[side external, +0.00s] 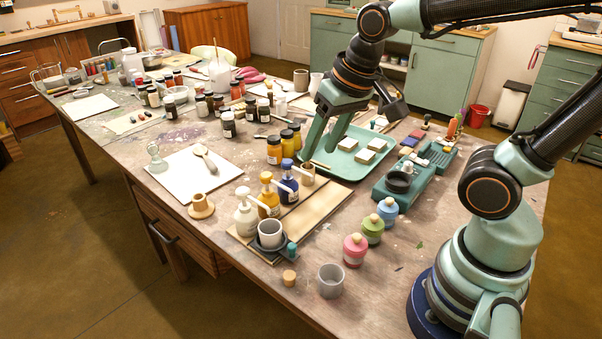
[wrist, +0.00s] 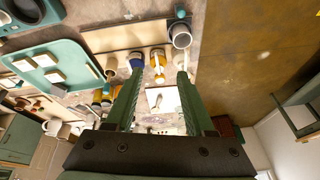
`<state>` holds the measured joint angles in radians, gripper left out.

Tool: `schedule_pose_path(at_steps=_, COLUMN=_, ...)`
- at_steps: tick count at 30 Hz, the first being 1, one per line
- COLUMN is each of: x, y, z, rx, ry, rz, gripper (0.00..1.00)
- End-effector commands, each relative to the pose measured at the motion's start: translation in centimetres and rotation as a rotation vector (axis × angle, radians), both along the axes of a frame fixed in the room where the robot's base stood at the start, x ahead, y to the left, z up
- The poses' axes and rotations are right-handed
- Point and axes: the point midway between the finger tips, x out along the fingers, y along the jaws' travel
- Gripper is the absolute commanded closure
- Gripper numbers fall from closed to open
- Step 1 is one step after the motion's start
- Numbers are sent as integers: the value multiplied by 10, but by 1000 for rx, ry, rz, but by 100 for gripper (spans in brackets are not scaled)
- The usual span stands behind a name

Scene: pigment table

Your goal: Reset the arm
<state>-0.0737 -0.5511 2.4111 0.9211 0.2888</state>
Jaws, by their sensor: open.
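My gripper (side external: 325,138) is open and empty. In the side external view its two green fingers point down above the near left edge of the green tray (side external: 345,176). They are close to the yellow-labelled jars (side external: 274,151) and a small brown cup (side external: 307,173). In the wrist view my gripper (wrist: 154,85) shows its fingers spread wide, with the pump bottles beyond them. The tray also shows at the left of the wrist view (wrist: 75,49).
Pale square tiles (side external: 365,156) lie on the tray. Pink, green and blue round bottles (side external: 355,249) stand near my base. Many jars crowd the table's far part.

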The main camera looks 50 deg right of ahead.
Motion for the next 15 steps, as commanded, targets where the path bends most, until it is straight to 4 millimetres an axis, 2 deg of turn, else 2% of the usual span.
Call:
schedule_pose_path(at_steps=6, x=-10, y=-19, z=16, rx=-92, ry=-118, rz=155, gripper=46)
schedule_pose_path(at_steps=15, x=-12, y=-22, z=17, rx=-116, ry=-135, rz=191, gripper=46)
